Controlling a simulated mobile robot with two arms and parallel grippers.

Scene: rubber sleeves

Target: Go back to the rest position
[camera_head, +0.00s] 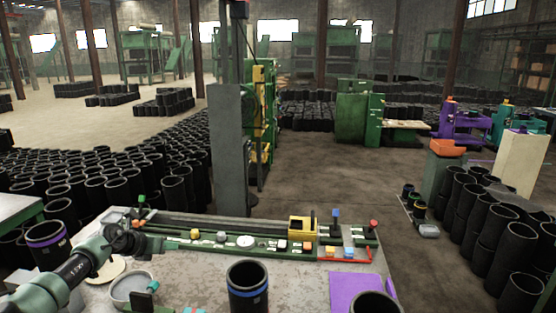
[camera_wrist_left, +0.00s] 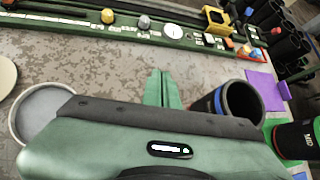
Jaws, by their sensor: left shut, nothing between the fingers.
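My left arm comes in from the left over the grey worktable (camera_head: 200,275). The left gripper (camera_head: 146,290) shows only in part at the bottom of the head view. In the left wrist view its green fingers (camera_wrist_left: 163,88) are together and empty, between a round grey dish (camera_wrist_left: 45,112) and a black rubber sleeve with a blue band (camera_wrist_left: 242,100). That sleeve (camera_head: 248,287) stands upright on the table in the head view, apart from the gripper. My right gripper is in neither view.
A green control panel (camera_head: 200,241) with knobs, a gauge and a yellow box (camera_head: 302,228) runs along the table's back. A purple-banded sleeve (camera_head: 48,243) stands at the left. A purple sheet (camera_head: 358,291) and another sleeve (camera_head: 375,303) are at the right. A grey column rises behind.

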